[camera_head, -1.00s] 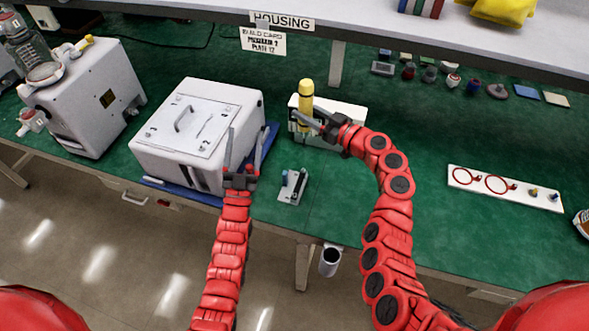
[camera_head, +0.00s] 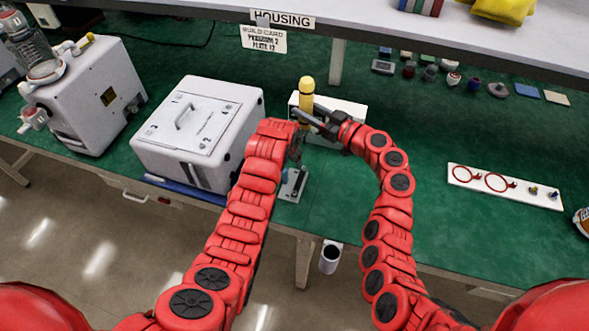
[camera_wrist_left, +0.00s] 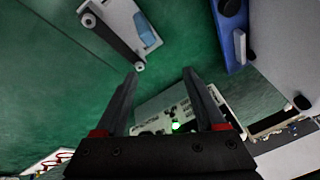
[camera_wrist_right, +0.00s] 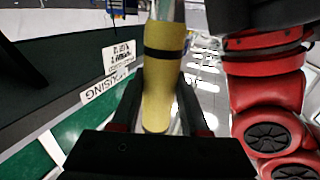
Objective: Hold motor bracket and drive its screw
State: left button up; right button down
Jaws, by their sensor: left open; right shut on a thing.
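A yellow power screwdriver (camera_head: 307,94) with a black band stands upright in my right gripper (camera_head: 308,119), which is shut on its body. The yellow body (camera_wrist_right: 162,85) also shows between the fingers in the right wrist view. A small pale bracket-like piece (camera_head: 292,188) with blue and black parts lies on the green bench; I take it as the motor bracket. It shows at the top of the left wrist view (camera_wrist_left: 103,14). My left gripper (camera_wrist_left: 159,71) is open and empty, pointing down close by it. In the head view its arm partly hides the fingers and bracket.
A white stand (camera_head: 350,112) is behind the screwdriver. A white board with red rings (camera_head: 503,186) lies to the right. A shelf edge (camera_head: 440,50) runs across the back.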

aim_at(295, 192)
pick_arm(q)
jog(key=s+d+r+m+g+y, duration=0.1)
jog(key=s+r+g, duration=0.25)
jog(key=s, duration=0.45)
pick_arm(e)
jog(key=shift+r, duration=0.1)
pick_arm(q)
jog(key=shift+g, duration=0.55)
notch_tip(295, 192, down, 12)
jog(key=shift+f, duration=0.1)
jog(key=shift+c, duration=0.2)
grip_shut()
pick_arm(e)
notch_tip(295, 192, down, 4)
jog(key=shift+s+f, duration=0.1)
jog(key=shift+f, duration=0.3)
